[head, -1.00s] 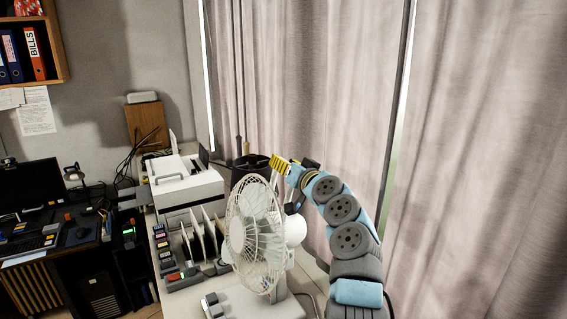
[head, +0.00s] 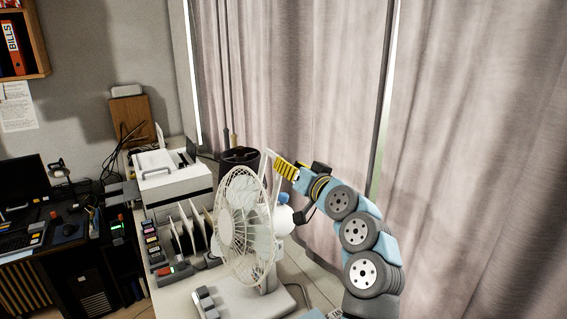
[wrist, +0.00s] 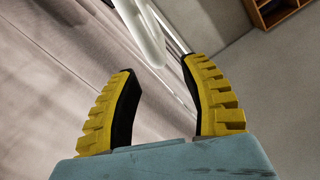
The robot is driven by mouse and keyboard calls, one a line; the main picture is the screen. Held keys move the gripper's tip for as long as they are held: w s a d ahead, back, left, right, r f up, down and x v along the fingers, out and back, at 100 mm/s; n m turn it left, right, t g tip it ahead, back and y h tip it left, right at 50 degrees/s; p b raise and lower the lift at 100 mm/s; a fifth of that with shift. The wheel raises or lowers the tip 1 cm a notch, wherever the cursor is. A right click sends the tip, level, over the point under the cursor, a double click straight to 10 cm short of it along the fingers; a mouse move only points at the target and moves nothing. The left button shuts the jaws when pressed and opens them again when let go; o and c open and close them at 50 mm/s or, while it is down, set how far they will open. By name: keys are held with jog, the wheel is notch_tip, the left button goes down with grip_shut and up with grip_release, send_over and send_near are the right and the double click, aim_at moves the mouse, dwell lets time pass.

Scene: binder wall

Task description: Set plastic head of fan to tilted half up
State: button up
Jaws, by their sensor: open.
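The white desk fan (head: 270,299) stands on the light desktop, its round caged plastic head (head: 243,226) facing left and its white motor housing (head: 284,221) behind it. My gripper (head: 277,163) is above and behind the head, its yellow fingers near a slim white bar (head: 268,168) that rises behind the cage. In the wrist view, my gripper (wrist: 157,65) is open, and a white rounded bar (wrist: 145,35) shows at and beyond the fingertips, its lower end between them in the picture. I cannot tell whether it touches them. The head looks roughly upright.
A file rack (head: 185,235) and a white printer (head: 172,185) stand left of the fan. A dark bin (head: 240,158) is behind it. Curtains (head: 310,80) hang close behind my arm. A small grey device (head: 205,302) lies by the fan base.

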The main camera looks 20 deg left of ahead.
jog(key=shift+v, duration=1.25)
